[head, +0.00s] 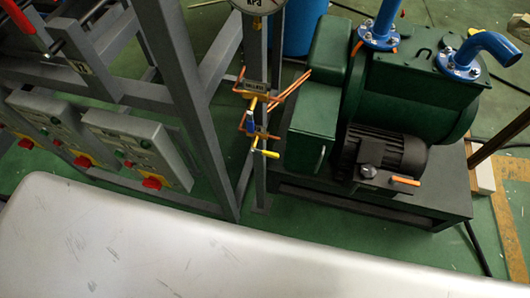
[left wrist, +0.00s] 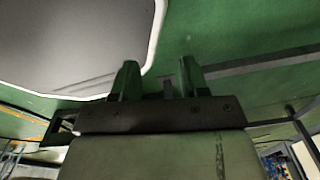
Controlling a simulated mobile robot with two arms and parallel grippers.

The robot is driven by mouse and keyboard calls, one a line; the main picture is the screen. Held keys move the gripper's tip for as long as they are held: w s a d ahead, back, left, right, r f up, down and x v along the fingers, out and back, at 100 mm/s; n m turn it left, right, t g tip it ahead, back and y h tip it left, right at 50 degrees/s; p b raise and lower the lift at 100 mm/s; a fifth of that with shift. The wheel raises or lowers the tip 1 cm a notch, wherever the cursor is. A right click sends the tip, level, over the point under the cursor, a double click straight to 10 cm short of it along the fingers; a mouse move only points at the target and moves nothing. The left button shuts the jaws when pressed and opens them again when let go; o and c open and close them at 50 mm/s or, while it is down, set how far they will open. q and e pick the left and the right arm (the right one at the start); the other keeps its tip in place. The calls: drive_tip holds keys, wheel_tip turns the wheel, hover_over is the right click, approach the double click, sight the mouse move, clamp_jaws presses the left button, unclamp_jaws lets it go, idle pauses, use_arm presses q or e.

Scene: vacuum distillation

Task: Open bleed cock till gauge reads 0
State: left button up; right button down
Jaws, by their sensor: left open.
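The gauge (head: 257,4) sits at the top edge of the head view. Only the lower part of its white face with "kPa" shows, and its needle cannot be read. Below it, copper-coloured piping (head: 275,101) runs along a grey post under a small label plate. The cock (head: 264,153) has a yellow lever that points to the right, by a blue and brass fitting (head: 250,121). My left gripper (left wrist: 158,82) shows in the left wrist view, open with nothing between its fingers. It is not in the head view, and no cock shows near it. My right gripper is not in view.
A green pump (head: 415,95) with a dark motor (head: 385,158) stands right of the post. Grey control boxes (head: 135,140) with red knobs are on the left frame. A pale scratched surface (head: 200,250) fills the foreground. Green floor (head: 355,238) shows between.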

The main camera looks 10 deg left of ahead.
use_arm(q)
drive_tip(key=w+d+r+n+t+h+b, duration=0.25)
drive_tip(key=w+d, duration=0.35)
drive_tip(key=w, duration=0.3)
drive_tip(key=n+t+y+b, duration=0.2)
drive_tip(key=n+t+b, duration=0.3)
drive_tip(key=n+t, duration=1.1)
approach(270, 156)
drive_tip(key=w+r+g, duration=0.1)
drive_tip(key=w+g, duration=0.1)
drive_tip(key=shift+n+t, duration=0.25)
drive_tip(key=shift+n, duration=0.1)
drive_tip(key=w, duration=0.5)
drive_tip(key=w+p, duration=0.1)
drive_tip(key=w, duration=0.4)
drive_tip(key=shift+w+d+r, duration=0.1)
drive_tip(key=shift+w+d, duration=0.05)
drive_tip(key=shift+d, duration=0.1)
clamp_jaws()
